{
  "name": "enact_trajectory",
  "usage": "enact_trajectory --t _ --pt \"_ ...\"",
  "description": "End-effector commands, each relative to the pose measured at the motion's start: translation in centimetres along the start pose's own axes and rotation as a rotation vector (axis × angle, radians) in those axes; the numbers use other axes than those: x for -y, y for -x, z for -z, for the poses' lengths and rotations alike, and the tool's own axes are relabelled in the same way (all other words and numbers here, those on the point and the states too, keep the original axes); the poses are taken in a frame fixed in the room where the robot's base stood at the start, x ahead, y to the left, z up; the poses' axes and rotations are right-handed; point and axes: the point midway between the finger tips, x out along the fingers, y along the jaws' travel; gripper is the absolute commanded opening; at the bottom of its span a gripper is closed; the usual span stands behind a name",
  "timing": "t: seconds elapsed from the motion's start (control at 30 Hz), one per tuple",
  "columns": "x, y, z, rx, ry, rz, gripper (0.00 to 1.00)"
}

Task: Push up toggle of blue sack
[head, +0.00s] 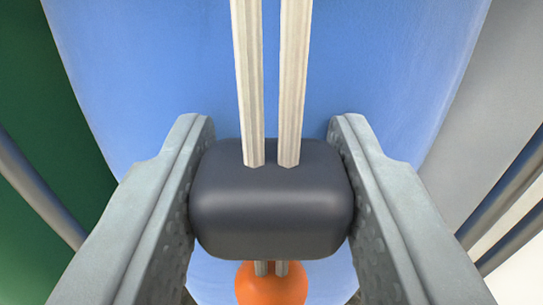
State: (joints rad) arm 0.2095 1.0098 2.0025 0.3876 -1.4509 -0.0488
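The blue sack (400,75) fills the middle of the view behind my gripper. Two pale cords (270,80) run down in front of it into a dark grey toggle (272,205). The cords come out below the toggle and meet an orange ball (271,284) at the bottom edge, partly cut off. My gripper (272,195) has one finger on each side of the toggle. Both fingers' inner faces appear to touch its sides, so the gripper looks shut on it.
A dark green surface (45,120) lies left of the sack and a grey surface (480,125) lies right of it. Metal bars cross at the left (40,190) and the right (505,205) edges.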

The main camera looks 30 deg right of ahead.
Motion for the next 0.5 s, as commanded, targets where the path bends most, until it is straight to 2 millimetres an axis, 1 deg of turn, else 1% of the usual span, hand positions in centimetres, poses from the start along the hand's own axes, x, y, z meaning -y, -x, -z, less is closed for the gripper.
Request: enact_trajectory --t 0.03,0.1,0.27,0.37,0.5 --pt "0.0 0.0 0.0 0.000 0.000 0.000 0.13" --pt "0.0 0.0 0.0 0.000 0.000 0.000 0.00" --pt "0.0 0.0 0.2 0.000 0.000 0.000 0.00" --pt "0.0 0.0 0.8 -0.001 -0.001 0.000 0.00" --pt "0.0 -0.1 2.2 -0.001 -0.001 0.000 0.00"
